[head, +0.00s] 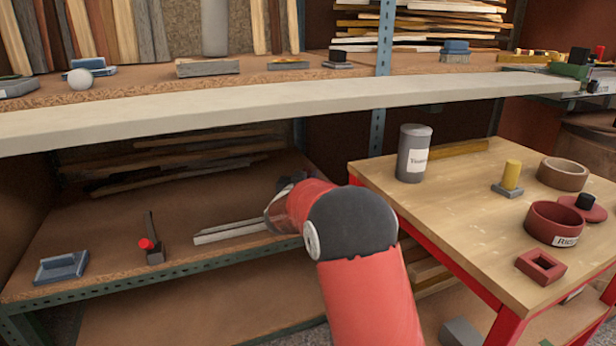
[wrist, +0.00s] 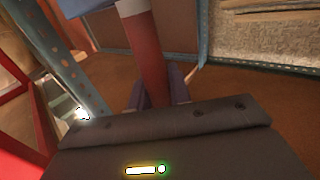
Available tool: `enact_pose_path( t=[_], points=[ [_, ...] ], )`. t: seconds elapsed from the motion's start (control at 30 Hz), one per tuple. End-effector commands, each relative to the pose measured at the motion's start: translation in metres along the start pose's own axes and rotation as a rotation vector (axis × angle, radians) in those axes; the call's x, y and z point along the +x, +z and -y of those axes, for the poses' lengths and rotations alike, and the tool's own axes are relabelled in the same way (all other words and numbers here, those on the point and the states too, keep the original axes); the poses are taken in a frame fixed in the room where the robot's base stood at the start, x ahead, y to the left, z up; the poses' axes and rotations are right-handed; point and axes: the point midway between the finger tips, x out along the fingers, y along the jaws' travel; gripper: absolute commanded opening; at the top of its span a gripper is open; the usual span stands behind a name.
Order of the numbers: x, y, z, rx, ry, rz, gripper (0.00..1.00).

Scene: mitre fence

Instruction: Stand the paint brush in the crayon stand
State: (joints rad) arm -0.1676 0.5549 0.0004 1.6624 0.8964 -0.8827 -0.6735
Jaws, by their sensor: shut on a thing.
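My gripper (wrist: 160,96) is at the bottom of the wrist view, its two dark purple fingers on either side of a dark red shaft (wrist: 146,52). The shaft has a pale band and a blue part at its top edge; I take it to be the paint brush, but its ends are cut off. In the head view my red arm reaches toward the lower shelf and hides the fingers and the held thing. I cannot say for sure which item is the crayon stand; a red square block with a hole (head: 541,267) lies on the table's front edge.
The wooden table (head: 455,225) at right bears a grey labelled tin (head: 413,158), a yellow peg on a grey base (head: 511,178) and round red and brown pots. A long pale board (head: 240,108) edges the upper shelf.

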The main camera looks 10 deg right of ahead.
Motion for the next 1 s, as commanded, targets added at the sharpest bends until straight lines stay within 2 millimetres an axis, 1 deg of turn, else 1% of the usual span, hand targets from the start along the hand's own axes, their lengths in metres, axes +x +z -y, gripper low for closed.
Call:
enact_pose_path(
  t=[0.53,0.57,0.7,0.73,1.0],
  points=[
    [0.000,0.015,0.000,0.000,0.000,0.000,0.00],
    [0.000,0.013,0.000,0.000,0.000,0.000,0.23],
    [0.000,0.013,0.000,0.000,0.000,0.000,0.42],
    [0.000,0.013,0.000,0.000,0.000,0.000,0.45],
    [-0.001,0.013,0.000,0.000,0.000,0.000,0.45]
  ],
)
